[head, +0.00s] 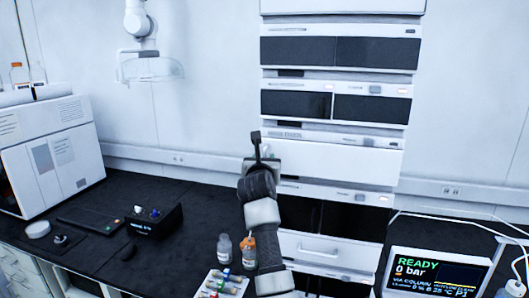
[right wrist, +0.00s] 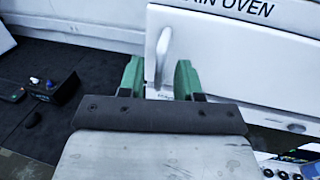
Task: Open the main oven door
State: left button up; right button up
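The main oven is a white unit in the stack; its door (right wrist: 235,70) fills the right of the right wrist view, with part of the label "MAIN OVEN" above it. A pale upright handle (right wrist: 163,50) stands near the door's left edge. My right gripper (right wrist: 160,80) has its two green fingers spread, with the handle's lower end showing between them; I cannot tell whether they touch it. In the head view my right gripper (head: 262,155) is at the left edge of the white oven front (head: 345,162), which looks closed. My left gripper is not in view.
Bottles (head: 224,247) and a tray of small vials (head: 218,284) stand close to my right forearm. A black box (head: 153,222) sits on the dark bench to the left. A display reading "READY 0 bar" (head: 435,272) is at lower right. The bench's middle left is mostly clear.

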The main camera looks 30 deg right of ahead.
jog(key=shift+x, duration=1.05)
grip_shut()
